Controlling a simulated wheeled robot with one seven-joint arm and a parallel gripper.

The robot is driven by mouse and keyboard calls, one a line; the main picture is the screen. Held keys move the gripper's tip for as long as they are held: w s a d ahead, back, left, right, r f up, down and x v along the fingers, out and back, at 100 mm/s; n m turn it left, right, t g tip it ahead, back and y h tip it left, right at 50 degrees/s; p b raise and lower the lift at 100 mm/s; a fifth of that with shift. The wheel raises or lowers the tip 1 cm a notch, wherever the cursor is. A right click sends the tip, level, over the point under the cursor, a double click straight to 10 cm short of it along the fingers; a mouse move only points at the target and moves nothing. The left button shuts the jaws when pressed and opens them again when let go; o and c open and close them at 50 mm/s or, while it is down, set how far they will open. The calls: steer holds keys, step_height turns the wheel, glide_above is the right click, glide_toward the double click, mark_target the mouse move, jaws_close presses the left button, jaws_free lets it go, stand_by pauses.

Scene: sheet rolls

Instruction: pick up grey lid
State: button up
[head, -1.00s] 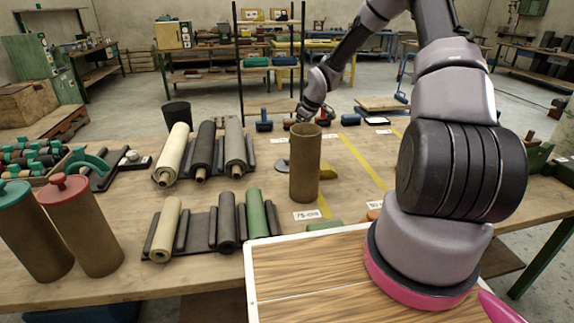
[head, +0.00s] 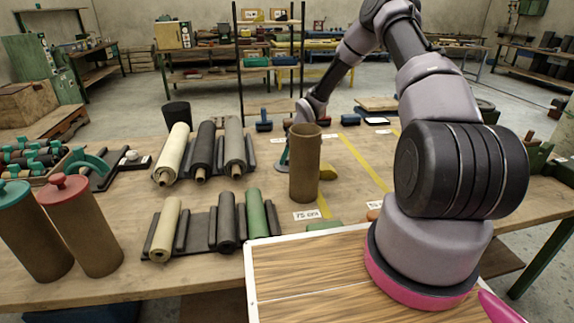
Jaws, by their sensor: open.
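The grey lid (head: 281,168) lies on the workbench just left of the upright brown cardboard tube (head: 305,170). Only a small part of it shows, around my gripper and the tube's left edge. My gripper (head: 285,157) is low over the lid, with its jaws open. The tube hides part of the gripper, so I cannot tell whether the fingers touch the lid.
A yellow lid (head: 328,172) lies just right of the tube. Racks of rolls stand at left, with the cream roll (head: 172,153) and green roll (head: 255,213) among them. Two capped tubes, one with a red cap (head: 68,188), stand at far left.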

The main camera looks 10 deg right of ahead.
jaws_close()
